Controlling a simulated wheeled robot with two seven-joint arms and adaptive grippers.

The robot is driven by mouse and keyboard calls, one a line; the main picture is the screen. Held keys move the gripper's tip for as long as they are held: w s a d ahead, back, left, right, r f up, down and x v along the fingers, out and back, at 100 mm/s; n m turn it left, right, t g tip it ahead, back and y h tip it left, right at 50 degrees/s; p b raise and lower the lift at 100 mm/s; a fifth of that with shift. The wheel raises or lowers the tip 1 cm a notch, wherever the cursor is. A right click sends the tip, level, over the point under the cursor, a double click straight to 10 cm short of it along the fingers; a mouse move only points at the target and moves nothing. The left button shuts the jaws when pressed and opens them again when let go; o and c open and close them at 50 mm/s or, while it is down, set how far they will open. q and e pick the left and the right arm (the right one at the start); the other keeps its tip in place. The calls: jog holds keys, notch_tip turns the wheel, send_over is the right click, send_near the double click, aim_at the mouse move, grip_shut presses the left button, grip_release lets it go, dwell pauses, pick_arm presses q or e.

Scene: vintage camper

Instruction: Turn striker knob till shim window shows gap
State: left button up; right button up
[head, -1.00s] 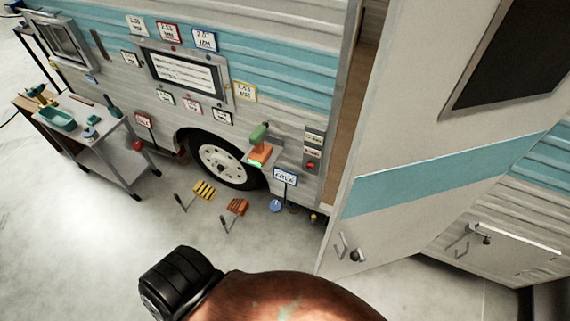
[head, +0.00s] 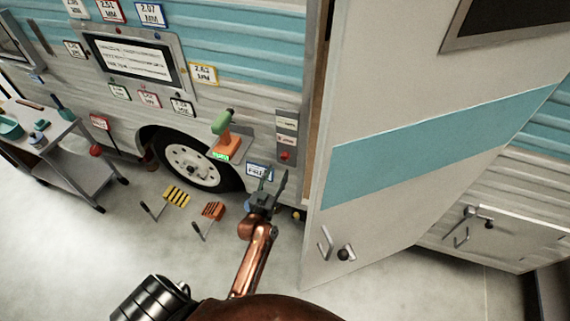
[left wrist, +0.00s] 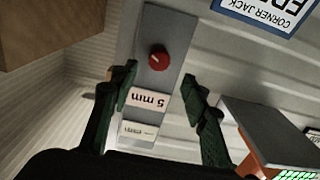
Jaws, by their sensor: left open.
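The striker knob (head: 285,156) is a small red knob at the bottom of a grey plate (head: 278,139) beside the camper's doorway. In the left wrist view the red knob (left wrist: 158,58) sits on the grey plate, with a pink-edged label that seems to read "5 mm" (left wrist: 150,100) and a pale small-print label (left wrist: 139,131). I cannot tell which is the shim window. My left gripper (head: 274,183) is open and empty, just below the plate in the picture. In its wrist view, the open fingers (left wrist: 158,74) flank the plate, apart from the knob. My right gripper is out of view.
An orange device with a green handle (head: 223,122) and lit green display sits left of the plate. A blue-framed "corner jack" sign (head: 260,171) is close by the left gripper. The open camper door (head: 400,100) stands to the right. A grey cart (head: 75,160) is at left.

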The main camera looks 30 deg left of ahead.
aim_at(284, 159)
pick_arm(q)
jog(key=b+x, duration=0.1)
jog(key=x, duration=0.5)
jog(key=shift+w, duration=0.6)
jog(key=shift+a, duration=0.1)
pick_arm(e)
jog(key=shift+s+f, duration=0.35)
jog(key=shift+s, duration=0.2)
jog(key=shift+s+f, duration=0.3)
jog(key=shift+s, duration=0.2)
pick_arm(q)
jog(key=shift+c, duration=0.7)
jog(key=c, duration=1)
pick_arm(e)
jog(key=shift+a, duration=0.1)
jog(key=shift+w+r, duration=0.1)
